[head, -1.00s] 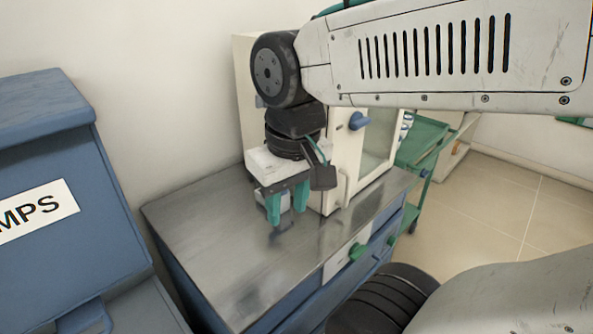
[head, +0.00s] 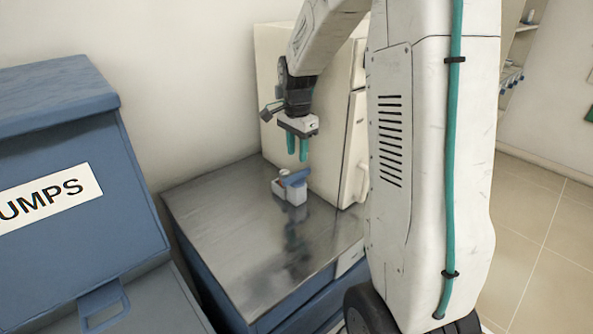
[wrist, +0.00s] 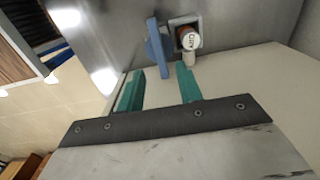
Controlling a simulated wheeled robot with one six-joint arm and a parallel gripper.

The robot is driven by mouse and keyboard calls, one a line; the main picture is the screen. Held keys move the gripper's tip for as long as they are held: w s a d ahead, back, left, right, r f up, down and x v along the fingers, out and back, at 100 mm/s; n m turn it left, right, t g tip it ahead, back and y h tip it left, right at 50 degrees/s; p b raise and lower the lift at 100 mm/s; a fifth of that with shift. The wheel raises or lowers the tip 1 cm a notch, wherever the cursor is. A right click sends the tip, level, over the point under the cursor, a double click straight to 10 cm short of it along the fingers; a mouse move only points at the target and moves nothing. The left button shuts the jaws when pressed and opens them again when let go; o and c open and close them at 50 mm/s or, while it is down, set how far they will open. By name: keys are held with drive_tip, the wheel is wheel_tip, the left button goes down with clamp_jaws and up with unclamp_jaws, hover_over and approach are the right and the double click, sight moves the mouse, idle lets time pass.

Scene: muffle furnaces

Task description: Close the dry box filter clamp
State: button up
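The filter clamp shows as a blue lever (head: 297,177) on a small white housing (head: 290,193), low beside the cream dry box (head: 335,150). The lever stands raised at a slant in the head view. In the wrist view the blue lever (wrist: 156,48) is left of a square housing (wrist: 174,22) holding a white and brown cylinder (wrist: 189,39) with lettering. My gripper (head: 297,147) points down above the lever, apart from it.
The steel bench top (head: 230,225) is clear in front of the housing. The dry box wall is close to my gripper. A blue cabinet (head: 70,150) stands at the left. My own arm hides the right part of the bench and box.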

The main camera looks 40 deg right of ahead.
sight(297, 173)
wheel_tip(297, 173, down, 7)
idle(0.3)
clamp_jaws()
